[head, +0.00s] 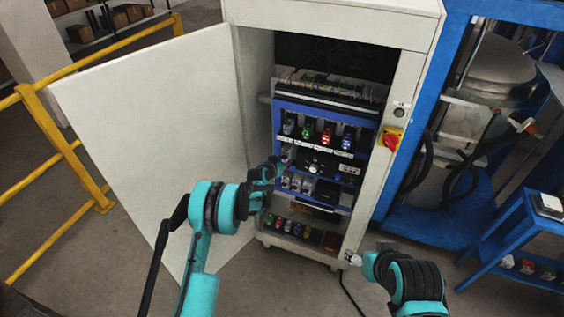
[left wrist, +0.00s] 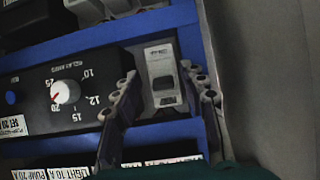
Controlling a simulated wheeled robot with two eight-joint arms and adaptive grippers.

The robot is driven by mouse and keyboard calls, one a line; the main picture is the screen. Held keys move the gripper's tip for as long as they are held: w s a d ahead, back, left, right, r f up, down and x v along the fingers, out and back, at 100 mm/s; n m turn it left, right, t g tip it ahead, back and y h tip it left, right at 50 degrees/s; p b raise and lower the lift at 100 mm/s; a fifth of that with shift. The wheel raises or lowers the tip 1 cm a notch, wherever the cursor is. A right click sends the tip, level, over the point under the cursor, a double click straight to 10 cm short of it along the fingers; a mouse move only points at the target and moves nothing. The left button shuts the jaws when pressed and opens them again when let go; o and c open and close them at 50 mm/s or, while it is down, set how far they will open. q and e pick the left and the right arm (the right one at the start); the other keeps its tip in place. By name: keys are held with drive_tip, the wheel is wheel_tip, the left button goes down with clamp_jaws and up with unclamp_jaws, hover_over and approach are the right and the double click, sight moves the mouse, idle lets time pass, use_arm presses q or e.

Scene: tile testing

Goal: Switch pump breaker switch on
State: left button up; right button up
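The open control cabinet (head: 383,200) stands ahead with rows of breakers and lamps on blue panels. In the left wrist view, a grey breaker switch (left wrist: 163,82) sits beside a black relay with a white dial (left wrist: 65,92). My left gripper (left wrist: 162,112) is open, one finger on each side of this switch; whether they touch it is unclear. In the head view my left gripper (head: 270,168) is at the left end of the middle rows. A label reading pump 20 A (left wrist: 108,172) shows at the lower edge. My right gripper (head: 355,259) is low by the cabinet's right corner, its fingers unclear.
The open cabinet door (head: 150,130) stands left of my left arm. A red knob on a yellow plate (head: 390,140) is on the right frame. A yellow railing (head: 60,150) is far left; a blue frame with a tank (head: 497,75) and blue table (head: 515,235) are right.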

use_arm(q)
drive_tip(key=v, duration=1.2)
idle(0.3)
drive_tip(key=s+a+r+n+g+y, duration=0.1)
drive_tip(key=s+a+r+g, duration=0.15)
drive_tip(key=s+r, duration=1.3)
drive_tip(key=s+a+n+g+y, duration=0.1)
drive_tip(key=s+a, duration=0.2)
drive_tip(key=s, duration=1)
drive_tip(key=s+a+n+g+y, duration=0.1)
drive_tip(key=s+a, duration=0.2)
drive_tip(key=s, duration=1)
drive_tip(key=shift+f+n+y, duration=0.3)
drive_tip(key=shift+f+y, duration=0.05)
drive_tip(key=shift+y, duration=0.05)
